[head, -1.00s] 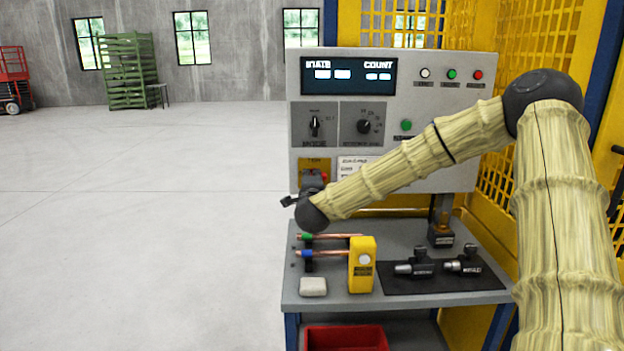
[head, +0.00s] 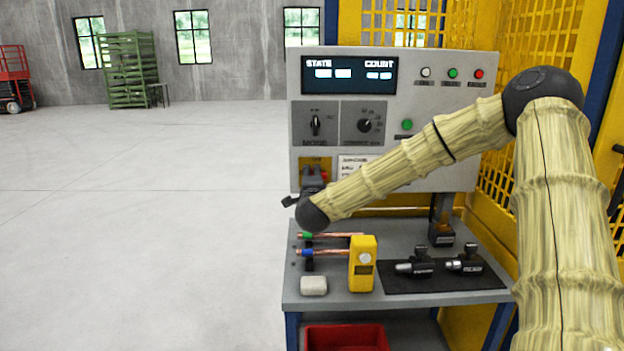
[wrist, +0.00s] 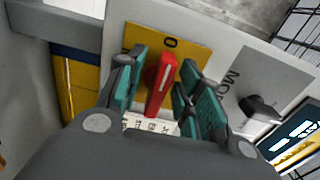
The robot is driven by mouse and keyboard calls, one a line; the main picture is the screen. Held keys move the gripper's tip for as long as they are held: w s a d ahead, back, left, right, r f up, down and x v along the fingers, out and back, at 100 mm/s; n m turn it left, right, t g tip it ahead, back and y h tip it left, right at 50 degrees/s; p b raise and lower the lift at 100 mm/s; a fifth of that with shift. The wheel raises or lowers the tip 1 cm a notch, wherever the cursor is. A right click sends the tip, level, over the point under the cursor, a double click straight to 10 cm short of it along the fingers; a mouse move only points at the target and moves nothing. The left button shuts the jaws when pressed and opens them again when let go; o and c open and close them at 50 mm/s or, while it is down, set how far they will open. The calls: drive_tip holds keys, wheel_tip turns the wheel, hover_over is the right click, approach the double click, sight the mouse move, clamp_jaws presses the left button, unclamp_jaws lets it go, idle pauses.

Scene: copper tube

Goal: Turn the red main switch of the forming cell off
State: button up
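The red main switch handle (wrist: 160,85) sits on a yellow plate (wrist: 194,50) in the wrist view. One end of the handle lies close to an "O" mark on the plate. My gripper (wrist: 160,92) is open, with one teal-padded finger on each side of the handle. Narrow gaps seem to show between pads and handle; contact is unclear. In the head view, the yellow plate (head: 309,161) is at the lower left of the grey panel, and my gripper (head: 313,178) covers most of the switch there.
A mode knob (wrist: 260,108) is beside the plate in the wrist view. Below the panel, a bench (head: 400,298) carries copper tubes (head: 326,253), a yellow device (head: 362,265) and black-handled tools (head: 416,262). A red bin (head: 345,338) is underneath. Open floor lies left.

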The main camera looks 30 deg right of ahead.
drive_tip(key=v, duration=1.2)
drive_tip(key=shift+f, duration=0.1)
